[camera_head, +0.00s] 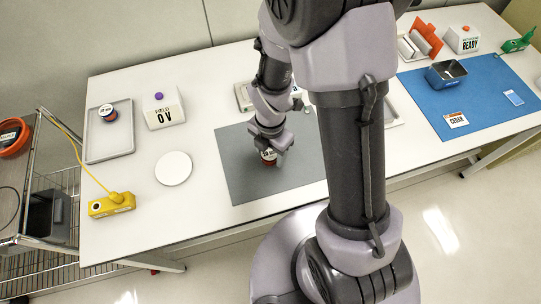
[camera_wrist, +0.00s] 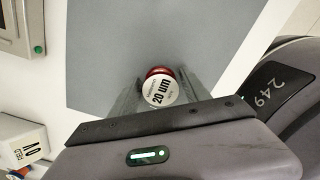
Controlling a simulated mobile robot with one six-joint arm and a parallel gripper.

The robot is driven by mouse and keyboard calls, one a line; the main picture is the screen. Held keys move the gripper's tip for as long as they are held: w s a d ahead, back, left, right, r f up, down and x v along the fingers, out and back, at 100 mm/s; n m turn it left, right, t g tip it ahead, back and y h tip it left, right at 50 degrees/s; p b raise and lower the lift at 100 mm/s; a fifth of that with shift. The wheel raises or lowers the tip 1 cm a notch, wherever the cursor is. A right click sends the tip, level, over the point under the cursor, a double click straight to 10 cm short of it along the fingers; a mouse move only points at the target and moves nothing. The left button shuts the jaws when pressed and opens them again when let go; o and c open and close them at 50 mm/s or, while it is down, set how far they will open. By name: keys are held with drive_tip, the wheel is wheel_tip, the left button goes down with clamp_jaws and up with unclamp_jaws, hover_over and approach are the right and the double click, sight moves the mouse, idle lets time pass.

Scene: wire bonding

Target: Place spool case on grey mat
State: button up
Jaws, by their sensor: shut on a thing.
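The spool case (camera_head: 268,157) is a small round red case with a white lid. I cannot tell whether the case's base touches the mat.
A grey tray (camera_head: 97,143) at the left holds another spool case (camera_head: 109,114). A blue mat (camera_head: 490,115) with a dark bin (camera_head: 446,75) lies at the right.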

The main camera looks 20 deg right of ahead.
drive_tip(key=shift+f, duration=0.75)
drive_tip(key=shift+r, duration=0.2)
drive_tip(key=shift+f, duration=0.15)
drive_tip(key=o, duration=1.5)
drive_tip(key=shift+o, duration=0.2)
